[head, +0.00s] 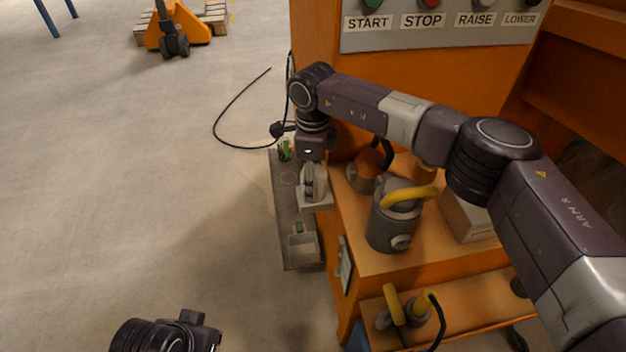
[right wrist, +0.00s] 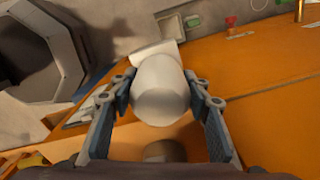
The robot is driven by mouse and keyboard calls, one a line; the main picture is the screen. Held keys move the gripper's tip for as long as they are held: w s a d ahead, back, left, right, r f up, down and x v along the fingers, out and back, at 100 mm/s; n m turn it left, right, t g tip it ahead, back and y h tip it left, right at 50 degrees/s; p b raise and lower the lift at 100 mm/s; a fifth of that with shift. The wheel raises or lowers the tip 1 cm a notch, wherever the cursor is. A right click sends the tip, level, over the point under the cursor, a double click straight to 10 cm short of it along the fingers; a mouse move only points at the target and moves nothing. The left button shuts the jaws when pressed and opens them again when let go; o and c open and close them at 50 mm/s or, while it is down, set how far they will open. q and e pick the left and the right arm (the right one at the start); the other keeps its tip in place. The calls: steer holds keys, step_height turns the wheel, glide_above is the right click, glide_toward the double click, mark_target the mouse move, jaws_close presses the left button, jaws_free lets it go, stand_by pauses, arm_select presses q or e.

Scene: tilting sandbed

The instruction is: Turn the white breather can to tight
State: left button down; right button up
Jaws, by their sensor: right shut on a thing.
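The white breather can (right wrist: 162,92) is a smooth, rounded white body in the middle of the right wrist view. My right gripper (right wrist: 160,98) is shut on it, with one blue-grey finger pad against each side. In the head view my right gripper (head: 313,184) reaches down at the left edge of the orange bench, beside a pale block. The can is hard to make out there. Whether it is tight cannot be seen. Of my left arm only a dark part shows at the bottom left of the head view; its fingers are out of sight.
A grey canister with a yellow handle (head: 392,222) stands on the orange bench (head: 420,264), right of the gripper. A copper-coloured vessel (head: 366,166) stands behind it. A narrow grey tray (head: 286,203) runs along the bench's left side.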

steer(key=shift+w+m, duration=0.1)
steer(key=shift+m, duration=1.5)
steer(key=o, duration=1.2)
steer(key=shift+c, duration=0.2)
